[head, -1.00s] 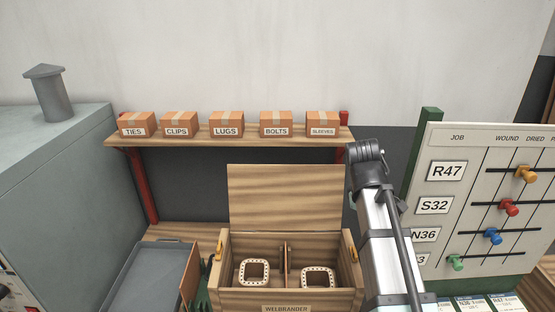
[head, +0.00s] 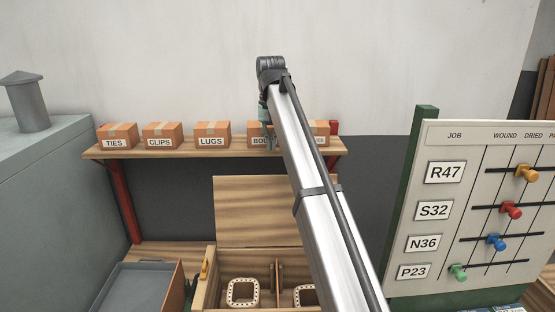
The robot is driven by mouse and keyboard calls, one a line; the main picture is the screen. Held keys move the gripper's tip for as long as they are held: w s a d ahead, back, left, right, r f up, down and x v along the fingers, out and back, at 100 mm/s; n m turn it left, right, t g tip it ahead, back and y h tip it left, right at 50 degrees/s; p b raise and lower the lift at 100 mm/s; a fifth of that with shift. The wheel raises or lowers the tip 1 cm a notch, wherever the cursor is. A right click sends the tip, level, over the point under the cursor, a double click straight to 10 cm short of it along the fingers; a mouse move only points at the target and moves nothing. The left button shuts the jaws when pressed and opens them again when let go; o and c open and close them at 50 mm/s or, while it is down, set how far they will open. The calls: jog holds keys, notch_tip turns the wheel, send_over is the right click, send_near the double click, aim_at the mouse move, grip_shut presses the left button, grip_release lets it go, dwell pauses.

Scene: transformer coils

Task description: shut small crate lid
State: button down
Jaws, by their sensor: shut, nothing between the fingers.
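The small wooden crate (head: 204,292) stands on the bench at the bottom of the head view. Its lid (head: 245,212) stands upright at the crate's back edge, so the crate is open. Inside, a divider (head: 277,281) separates two square frames: the left one (head: 231,292) shows whole and the right one (head: 298,296) is partly hidden by my arm. My gripper (head: 268,146) points down in front of the shelf boxes, above the lid in the picture. It is small and partly behind my arm; it looks shut and empty.
A shelf (head: 190,150) with several labelled boxes runs behind the crate. A grey tray (head: 137,290) lies left of the crate. A job board (head: 430,225) with coloured pegs stands at the right. A grey cabinet (head: 50,190) fills the left side.

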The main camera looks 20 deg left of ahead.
notch_tip(320, 180, down, 10)
jog(key=p, duration=0.3)
jog(key=shift+w+r, duration=0.25)
jog(key=shift+w, duration=0.05)
